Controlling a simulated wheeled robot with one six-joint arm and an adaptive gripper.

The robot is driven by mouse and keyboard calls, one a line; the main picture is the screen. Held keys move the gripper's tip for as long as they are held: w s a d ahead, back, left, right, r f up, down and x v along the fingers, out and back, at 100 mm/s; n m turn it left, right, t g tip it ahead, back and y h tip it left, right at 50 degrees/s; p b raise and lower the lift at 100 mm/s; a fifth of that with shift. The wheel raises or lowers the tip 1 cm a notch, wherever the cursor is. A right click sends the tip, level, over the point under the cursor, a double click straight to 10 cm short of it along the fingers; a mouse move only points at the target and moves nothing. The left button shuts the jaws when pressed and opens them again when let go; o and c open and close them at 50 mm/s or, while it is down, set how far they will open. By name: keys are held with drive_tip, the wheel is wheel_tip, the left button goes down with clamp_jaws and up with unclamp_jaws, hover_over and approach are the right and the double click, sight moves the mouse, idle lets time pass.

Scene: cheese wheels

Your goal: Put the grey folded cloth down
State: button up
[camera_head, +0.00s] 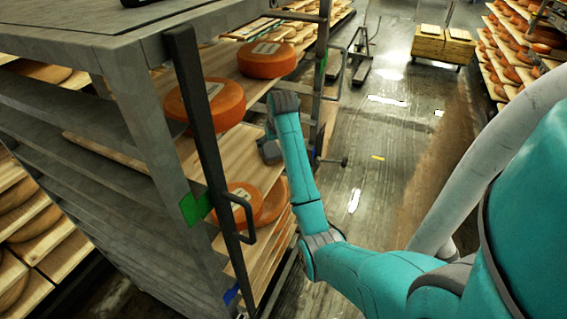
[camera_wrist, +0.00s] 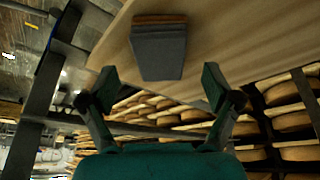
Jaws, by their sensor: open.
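The grey folded cloth (camera_wrist: 158,50) lies against a pale wooden board (camera_wrist: 225,35) in the wrist view. A brown strip shows along its far edge. My gripper (camera_wrist: 159,76) is open, with one finger to each side of the cloth and a clear gap on both sides. The fingers do not touch it. In the head view my arm reaches in at the side of the grey rack, and its end is by a wooden shelf.
The grey metal rack (camera_head: 150,130) has a dark upright bar (camera_head: 200,130) and handle near my arm. Orange cheese wheels (camera_head: 207,103) sit on its shelves, another wheel (camera_head: 267,60) farther back. The floor (camera_head: 375,140) to the right is open. A yellow cart (camera_head: 442,46) stands far off.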

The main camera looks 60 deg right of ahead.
drive_tip(key=s+a, duration=0.6)
drive_tip(key=s, duration=0.1)
drive_tip(key=shift+s+a, duration=0.35)
drive_tip(key=shift+s, duration=0.05)
